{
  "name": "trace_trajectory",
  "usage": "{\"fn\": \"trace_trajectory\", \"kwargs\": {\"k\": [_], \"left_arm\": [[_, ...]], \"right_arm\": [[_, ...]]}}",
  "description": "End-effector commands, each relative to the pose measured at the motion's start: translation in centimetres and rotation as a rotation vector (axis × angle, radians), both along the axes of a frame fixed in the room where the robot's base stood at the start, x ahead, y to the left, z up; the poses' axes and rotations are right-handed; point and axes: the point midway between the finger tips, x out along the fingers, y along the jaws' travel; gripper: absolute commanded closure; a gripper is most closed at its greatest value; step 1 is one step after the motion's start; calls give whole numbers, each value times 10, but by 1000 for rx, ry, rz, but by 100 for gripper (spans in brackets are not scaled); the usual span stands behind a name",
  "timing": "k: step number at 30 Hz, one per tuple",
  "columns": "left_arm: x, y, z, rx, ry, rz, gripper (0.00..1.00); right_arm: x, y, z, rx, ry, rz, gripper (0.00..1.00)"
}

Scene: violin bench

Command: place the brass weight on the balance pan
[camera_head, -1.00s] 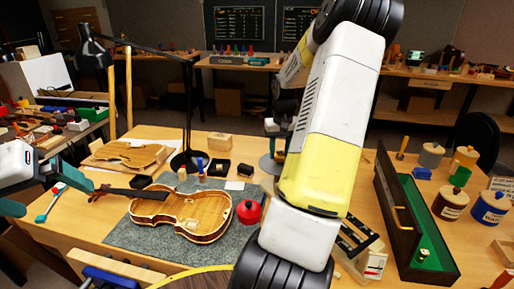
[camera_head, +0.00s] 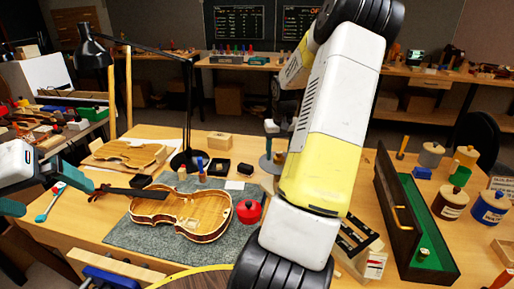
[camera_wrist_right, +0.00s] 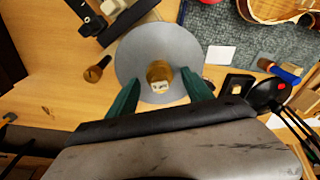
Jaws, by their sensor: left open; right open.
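The brass weight (camera_wrist_right: 160,73) is a short cylinder with a pale mark on its top. In the right wrist view it appears to stand on the round grey balance pan (camera_wrist_right: 144,48), near the middle. My right gripper (camera_wrist_right: 161,78) is open, with one teal finger on each side of the weight and visible gaps. In the head view the pan (camera_head: 268,166) is partly behind my right arm, and the weight (camera_head: 279,157) shows small beside it. My left gripper (camera_head: 57,197) is open and empty at the left edge, away from the pan.
A violin body (camera_head: 180,212) lies on a grey mat (camera_head: 125,235). A small brass-brown piece (camera_wrist_right: 97,69) lies beside the pan. A green-lined case (camera_head: 425,225) and several jars stand at the right. A black lamp (camera_head: 188,100) rises behind the violin.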

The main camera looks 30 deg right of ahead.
Motion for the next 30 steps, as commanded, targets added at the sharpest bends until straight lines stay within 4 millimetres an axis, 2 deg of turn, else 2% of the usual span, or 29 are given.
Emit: {"fn": "trace_trajectory", "kwargs": {"k": [12, 15, 20, 23, 25, 28, 30], "left_arm": [[0, 0, 0, 0, 0, 0, 0], [0, 0, 0, 0, 0, 0, 0], [0, 0, 0, 0, 0, 0, 0], [0, 0, 0, 0, 0, 0, 0], [0, 0, 0, 0, 0, 0, 0], [0, 0, 0, 0, 0, 0, 0], [0, 0, 0, 0, 0, 0, 0]], "right_arm": [[-9, 3, 85, -4, -3, -1, 41], [-11, 3, 100, -3, -3, -1, 41], [-13, 6, 113, -2, -2, 4, 41], [-13, 24, 125, -15, -12, 25, 41], [-17, 48, 138, -33, -26, 55, 41], [-28, 95, 161, -60, -67, 108, 41], [-42, 130, 176, -73, -106, 145, 41]]}}
